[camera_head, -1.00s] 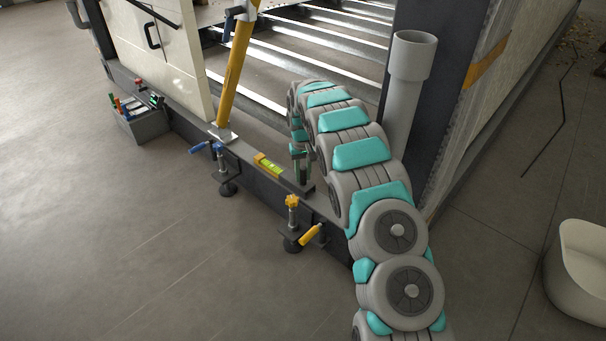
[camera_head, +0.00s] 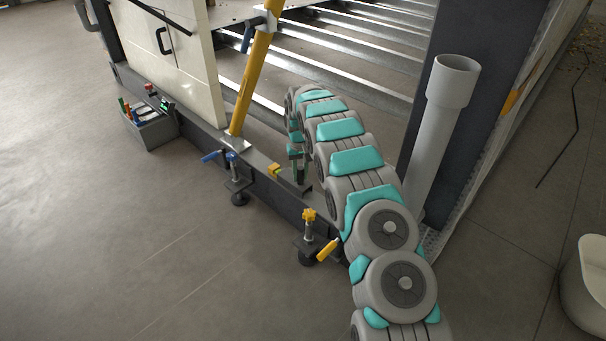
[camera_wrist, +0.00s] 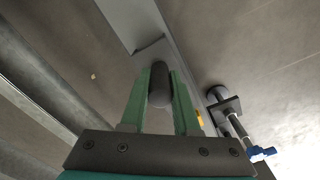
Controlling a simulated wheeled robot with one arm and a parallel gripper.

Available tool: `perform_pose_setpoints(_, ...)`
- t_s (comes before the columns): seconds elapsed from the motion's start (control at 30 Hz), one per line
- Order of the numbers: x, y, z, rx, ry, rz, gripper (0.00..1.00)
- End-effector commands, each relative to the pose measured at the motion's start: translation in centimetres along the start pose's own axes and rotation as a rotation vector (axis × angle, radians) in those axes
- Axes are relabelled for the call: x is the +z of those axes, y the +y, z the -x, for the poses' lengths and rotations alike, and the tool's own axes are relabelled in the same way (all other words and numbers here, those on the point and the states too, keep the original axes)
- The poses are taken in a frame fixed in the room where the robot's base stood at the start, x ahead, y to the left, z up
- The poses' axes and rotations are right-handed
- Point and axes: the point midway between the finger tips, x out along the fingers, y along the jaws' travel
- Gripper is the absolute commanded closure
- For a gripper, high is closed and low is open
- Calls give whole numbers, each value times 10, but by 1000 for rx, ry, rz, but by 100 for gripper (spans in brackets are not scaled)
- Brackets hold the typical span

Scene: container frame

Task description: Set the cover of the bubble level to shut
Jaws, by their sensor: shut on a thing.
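The bubble level lies on the dark frame beam. Its yellow end (camera_head: 274,169) shows in the head view, and the green vial is not visible there. A dark grey cover (camera_head: 289,181) lies along the level, over where the vial was, partly hidden by my gripper. My gripper (camera_head: 298,172) is above the cover, pointing down. In the wrist view its green fingers (camera_wrist: 162,82) are shut on a dark rounded handle (camera_wrist: 160,90). A small yellow patch (camera_wrist: 199,119), probably the level's end, shows beside the right finger.
A clamp with a blue handle (camera_head: 233,166) and one with a yellow handle (camera_head: 310,232) stand along the beam. A yellow post (camera_head: 251,82) rises behind. A grey pipe (camera_head: 437,125) stands right of my arm. A tool box (camera_head: 155,128) is at left.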

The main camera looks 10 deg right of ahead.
Motion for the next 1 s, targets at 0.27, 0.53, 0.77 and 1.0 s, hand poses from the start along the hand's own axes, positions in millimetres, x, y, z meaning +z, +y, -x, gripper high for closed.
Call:
perform_pose_setpoints(0.27,-16,-9,1,0,5,2,100)
perform_pose_setpoints(0.53,-29,-18,2,1,8,-1,100)
perform_pose_setpoints(0.77,-30,-18,1,2,5,-2,100)
perform_pose_setpoints(1.0,-30,-18,1,2,5,-2,64)
